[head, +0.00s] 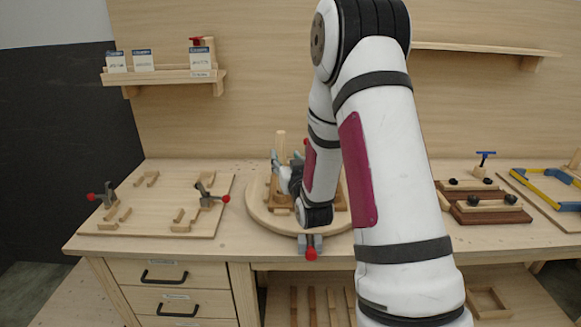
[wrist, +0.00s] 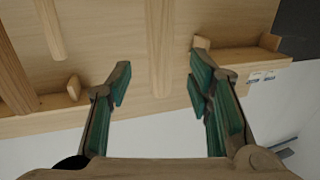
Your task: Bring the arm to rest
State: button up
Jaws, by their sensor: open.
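My arm (head: 395,170) is white with dark joint bands and magenta panels. It reaches from the lower right of the head view, bends at the top, and comes down over the round wooden board (head: 256,213) on the bench. My gripper is at its far end, mostly hidden by my own links in the head view. In the wrist view my gripper (wrist: 158,84) has two green-padded fingers spread wide apart, with nothing between them. I cannot tell whether it touches anything on the round board.
A flat board (head: 160,222) with red-knobbed clamps lies at left. Brown blocks (head: 490,214) and a blue-yellow frame (head: 545,190) are at right. A shelf (head: 165,76) with cards is on the back wall. Drawers (head: 170,274) are below the bench. The bench's front left is clear.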

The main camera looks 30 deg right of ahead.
jog(key=s+a+r+n+g+y, duration=0.1)
jog(key=s+a+r+g+y, duration=0.15)
jog(key=s+a+r, duration=0.35)
jog(key=s+a+r+n+g+y, duration=0.1)
jog(key=s+a+r+g, duration=0.15)
jog(key=s+a, duration=0.35)
jog(key=s+a+r+n+g+y, duration=0.1)
jog(key=s+a+g, duration=0.2)
jog(key=s, duration=0.8)
jog(key=s+a+r+n+g+y, duration=0.1)
jog(key=s+a+g, duration=0.2)
jog(key=s+a, duration=0.4)
jog(key=s, duration=0.4)
jog(key=shift+s+r+g, duration=0.2)
jog(key=shift+r+g, duration=0.1)
jog(key=shift+r, duration=0.05)
jog(key=shift+a, duration=0.1)
jog(key=shift+c, duration=0.5)
